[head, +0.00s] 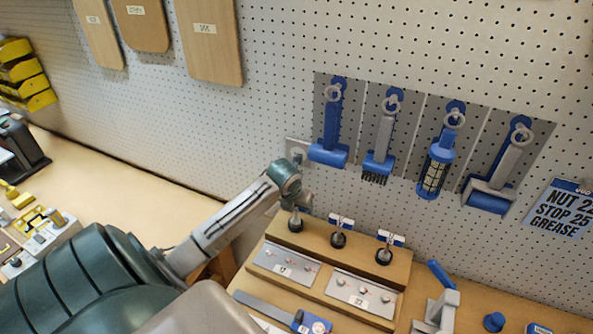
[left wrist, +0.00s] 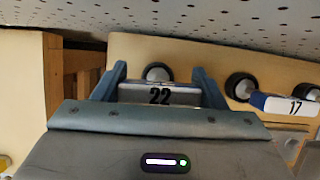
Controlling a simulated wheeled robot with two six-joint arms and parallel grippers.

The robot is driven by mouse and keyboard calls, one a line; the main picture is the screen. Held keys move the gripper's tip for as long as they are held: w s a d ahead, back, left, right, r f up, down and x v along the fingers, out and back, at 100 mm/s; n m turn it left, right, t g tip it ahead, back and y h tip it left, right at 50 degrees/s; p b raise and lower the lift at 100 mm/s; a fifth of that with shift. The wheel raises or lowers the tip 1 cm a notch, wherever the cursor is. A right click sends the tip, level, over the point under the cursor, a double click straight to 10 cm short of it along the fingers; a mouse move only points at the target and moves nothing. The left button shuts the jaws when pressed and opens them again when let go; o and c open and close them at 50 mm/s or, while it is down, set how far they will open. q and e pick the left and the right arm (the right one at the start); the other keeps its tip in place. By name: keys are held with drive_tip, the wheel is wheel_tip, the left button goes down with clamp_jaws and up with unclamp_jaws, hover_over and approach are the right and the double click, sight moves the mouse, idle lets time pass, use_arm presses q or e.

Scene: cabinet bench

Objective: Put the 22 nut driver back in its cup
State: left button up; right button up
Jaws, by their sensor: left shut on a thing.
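My left gripper (head: 294,203) is at the left end of the wooden rack (head: 262,278). It is shut on the 22 nut driver, whose white label (left wrist: 160,93) reads 22 between the fingers in the left wrist view. The leftmost dark cup (head: 295,225) is just below the gripper, and a dark round cup (left wrist: 157,72) shows beyond the handle in the wrist view. I cannot tell whether the driver's tip is inside the cup. The 17 driver (left wrist: 292,105) stands to the right, in the middle cup (head: 338,241). My right gripper is not in view.
Another driver (head: 391,239) stands in the rightmost cup (head: 384,257). Metal plates (head: 362,294) lie on the rack's lower step. A grey tool with a blue handle (head: 441,275) stands at right.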

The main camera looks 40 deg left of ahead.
use_arm(q)
drive_tip(key=shift+f, duration=0.35)
drive_tip(key=o, duration=1.3)
drive_tip(key=shift+c, duration=0.2)
drive_tip(key=shift+s+r+b, duration=0.2)
drive_tip(key=shift+r+b, duration=0.3)
drive_tip(key=shift+r, duration=0.05)
drive_tip(key=b+v, duration=0.2)
drive_tip(key=v, duration=0.7)
drive_tip(key=shift+d+r+b, duration=0.2)
drive_tip(key=shift+r+b, duration=0.15)
drive_tip(key=shift+s, duration=0.1)
